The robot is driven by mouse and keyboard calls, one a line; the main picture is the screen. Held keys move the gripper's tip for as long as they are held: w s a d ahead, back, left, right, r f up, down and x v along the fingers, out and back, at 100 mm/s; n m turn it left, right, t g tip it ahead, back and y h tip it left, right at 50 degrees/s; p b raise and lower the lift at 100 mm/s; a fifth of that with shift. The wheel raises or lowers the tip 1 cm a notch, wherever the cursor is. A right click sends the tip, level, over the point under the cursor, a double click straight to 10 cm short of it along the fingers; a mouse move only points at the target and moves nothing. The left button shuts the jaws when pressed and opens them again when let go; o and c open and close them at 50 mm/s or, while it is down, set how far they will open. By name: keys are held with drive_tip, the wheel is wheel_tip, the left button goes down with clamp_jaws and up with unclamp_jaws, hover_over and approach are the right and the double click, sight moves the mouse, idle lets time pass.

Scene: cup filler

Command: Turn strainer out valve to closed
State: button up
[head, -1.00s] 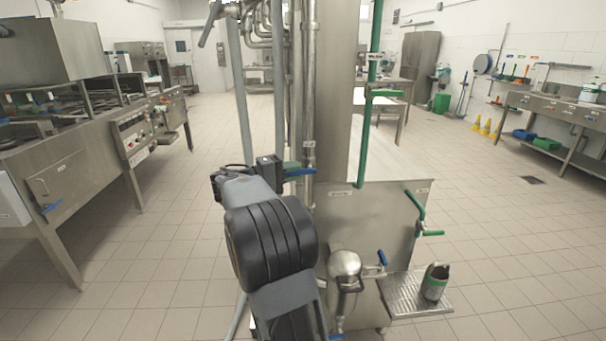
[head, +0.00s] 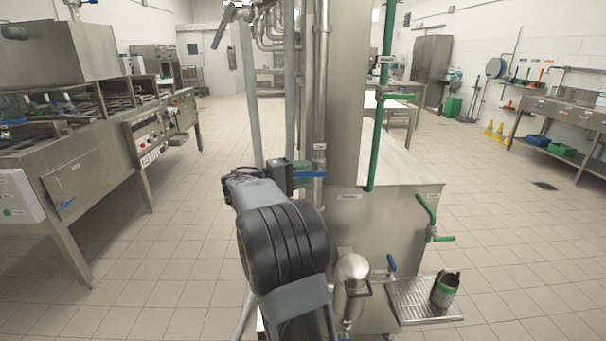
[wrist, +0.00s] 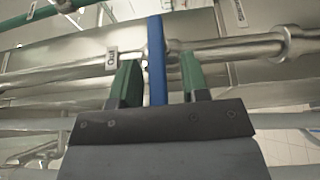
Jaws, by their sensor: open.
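The valve's blue lever (head: 309,175) shows in the head view at the vertical steel pipe, beside my gripper (head: 301,171). In the wrist view the blue lever (wrist: 156,62) stands upright between the two green fingers of my gripper (wrist: 160,82). The fingers are open, with a gap on each side of the lever. A small tag (wrist: 111,58) reading "Out" is on the pipe left of the lever. The valve body is largely hidden behind the lever and fingers.
A steel tank (head: 385,225) stands right of my arm, with green-handled valves (head: 431,220) and a green pipe (head: 385,130). A drip tray (head: 410,300) holds a dark container (head: 445,288). A steel counter (head: 80,160) is at the left. The floor between is clear.

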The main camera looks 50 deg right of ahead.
drive_tip(key=shift+a, duration=0.1)
drive_tip(key=v, duration=1.3)
drive_tip(key=shift+a, duration=0.35)
drive_tip(key=shift+w, duration=0.1)
wheel_tip(320, 180, down, 8)
drive_tip(key=n+t+y, duration=0.3)
drive_tip(key=n, duration=0.1)
drive_tip(key=s+a+f+n+t+y+p, duration=0.1)
drive_tip(key=s+a+f+t+y+p, duration=0.1)
drive_tip(key=s+a+f+y+p, duration=0.3)
drive_tip(key=s+a+r+t+y+p, duration=0.2)
drive_tip(key=s+a+r+y+p, duration=0.2)
drive_tip(key=a, duration=0.4)
drive_tip(key=s+a+r+t+y+p, duration=0.3)
drive_tip(key=s+a+r+y+p, duration=0.2)
drive_tip(key=s+a+r, duration=0.1)
drive_tip(key=shift+s+a+r+m, duration=0.35)
drive_tip(key=shift+s+a, duration=0.5)
drive_tip(key=shift+a, duration=0.25)
